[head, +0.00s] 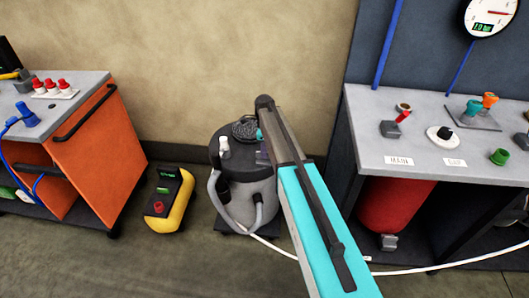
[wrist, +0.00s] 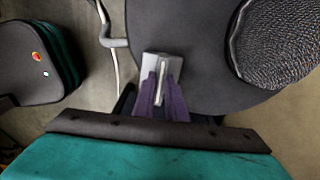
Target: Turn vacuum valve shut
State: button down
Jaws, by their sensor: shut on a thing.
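A grey vacuum canister (head: 250,192) with a dark round lid stands on the floor. In the wrist view, a grey block (wrist: 160,60) sits at the edge of the dark lid (wrist: 195,35), with a thin pale lever (wrist: 161,84) on it. My gripper (wrist: 161,97) has purple fingers closed on this lever from both sides. In the head view, my gripper (head: 262,156) is at the right part of the lid and mostly behind my arm. The block and lever are hidden there.
A coarse dark round mesh (head: 244,130) and a white fitting (head: 223,146) are on the lid. A yellow unit (head: 170,200) and an orange cart (head: 85,155) stand left. A grey bench (head: 430,150) with valves stands right. A white hose (head: 450,264) crosses the floor.

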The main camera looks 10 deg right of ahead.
jog(key=shift+d, duration=0.1)
dwell(0.4)
jog(key=c, duration=1.8)
grip_release()
jog(key=shift+r, duration=0.15)
notch_tip(320, 180, up, 14)
jog(key=b, duration=0.2)
jog(key=shift+f+b, duration=0.2)
jog(key=shift+b, duration=0.1)
